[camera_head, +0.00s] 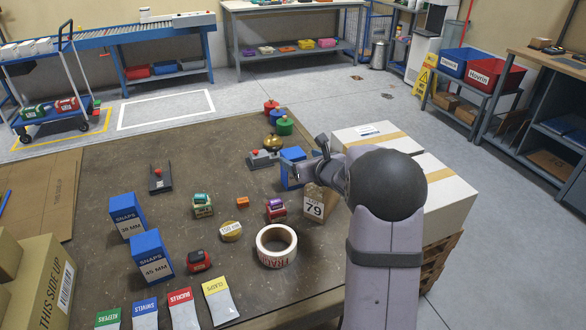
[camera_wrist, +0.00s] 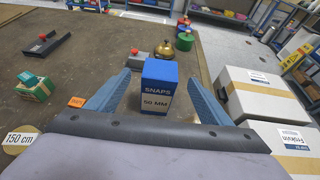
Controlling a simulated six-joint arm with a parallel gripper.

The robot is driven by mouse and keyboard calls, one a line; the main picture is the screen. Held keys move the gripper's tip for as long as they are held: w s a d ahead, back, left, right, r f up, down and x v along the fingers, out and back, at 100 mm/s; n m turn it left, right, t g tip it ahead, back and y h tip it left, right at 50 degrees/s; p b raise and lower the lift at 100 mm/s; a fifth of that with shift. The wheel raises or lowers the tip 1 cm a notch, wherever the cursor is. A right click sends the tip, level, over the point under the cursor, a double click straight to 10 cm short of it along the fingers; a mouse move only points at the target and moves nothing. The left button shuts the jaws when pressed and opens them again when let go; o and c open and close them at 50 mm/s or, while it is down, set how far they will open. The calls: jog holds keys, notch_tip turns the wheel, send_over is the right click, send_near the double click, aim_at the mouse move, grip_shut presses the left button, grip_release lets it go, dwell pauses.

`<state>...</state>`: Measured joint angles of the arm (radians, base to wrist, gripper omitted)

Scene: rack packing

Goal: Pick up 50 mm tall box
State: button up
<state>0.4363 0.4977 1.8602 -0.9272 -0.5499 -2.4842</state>
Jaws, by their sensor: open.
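The 50 mm tall box (camera_wrist: 158,88) is blue on top with a white label reading SNAPS 50 MM. It stands upright on the brown table (camera_wrist: 90,70), between the two blue fingers of my gripper (camera_wrist: 157,90) in the wrist view. The fingers are open, with a gap visible on each side of the box. In the head view the box (camera_head: 293,154) is partly hidden behind my gripper (camera_head: 305,172). Two other blue SNAPS boxes, 38 mm (camera_head: 127,215) and 45 mm (camera_head: 150,256), stand at the table's left.
A brass bell (camera_wrist: 185,41) and a grey block with a red button (camera_wrist: 136,57) are beyond the box. White cartons (camera_wrist: 255,92) are close on the right.

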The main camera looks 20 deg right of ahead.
aim_at(295, 154)
jog(key=shift+p+x, duration=1)
jog(key=shift+x, duration=1.55)
jog(key=shift+f, duration=0.1)
jog(key=c, duration=1.7)
jog(key=shift+c, duration=0.2)
